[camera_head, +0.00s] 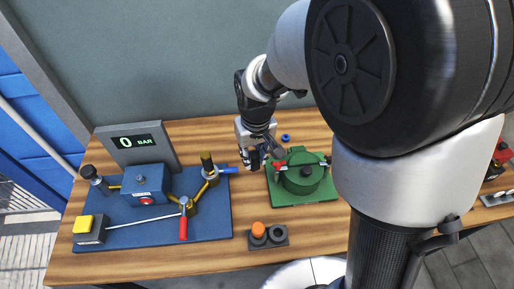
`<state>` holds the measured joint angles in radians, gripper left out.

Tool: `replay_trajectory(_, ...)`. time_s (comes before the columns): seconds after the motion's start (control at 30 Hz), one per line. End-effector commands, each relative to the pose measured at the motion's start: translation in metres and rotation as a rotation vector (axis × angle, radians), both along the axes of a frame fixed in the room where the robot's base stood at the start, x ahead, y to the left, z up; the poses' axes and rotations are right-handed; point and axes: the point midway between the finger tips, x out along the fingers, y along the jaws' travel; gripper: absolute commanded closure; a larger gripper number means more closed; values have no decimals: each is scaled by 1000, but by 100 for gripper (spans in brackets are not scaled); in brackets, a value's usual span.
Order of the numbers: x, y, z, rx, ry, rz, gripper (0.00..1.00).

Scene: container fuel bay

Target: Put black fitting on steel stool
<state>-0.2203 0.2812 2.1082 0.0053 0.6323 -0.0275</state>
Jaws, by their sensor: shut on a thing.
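My gripper (257,160) is above the wooden table, between the blue board and the green base. It is shut on a small dark thing that looks like the black fitting, but the dark fingers make its outline hard to tell. A round, pale, shiny seat that looks like the steel stool (292,276) shows at the bottom edge, in front of the table. It is partly cut off and partly hidden by my arm.
A blue board (215,225) carries a valve rig and a red-handled lever. A green base (310,193) bears a round green housing. A dark holder (263,243) with an orange cap (258,229) is near the front edge. A blue ring (286,137) lies behind.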

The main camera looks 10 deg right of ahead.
Motion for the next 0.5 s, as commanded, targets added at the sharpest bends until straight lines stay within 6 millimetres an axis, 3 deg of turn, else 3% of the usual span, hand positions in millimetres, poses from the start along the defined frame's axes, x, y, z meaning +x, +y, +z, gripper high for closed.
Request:
replay_trajectory(0.03,-1,0,-19,-1,5,0,100)
replay_trajectory(0.2,0,0,-59,0,2,-1,100)
replay_trajectory(0.5,0,0,-84,0,0,-1,100)
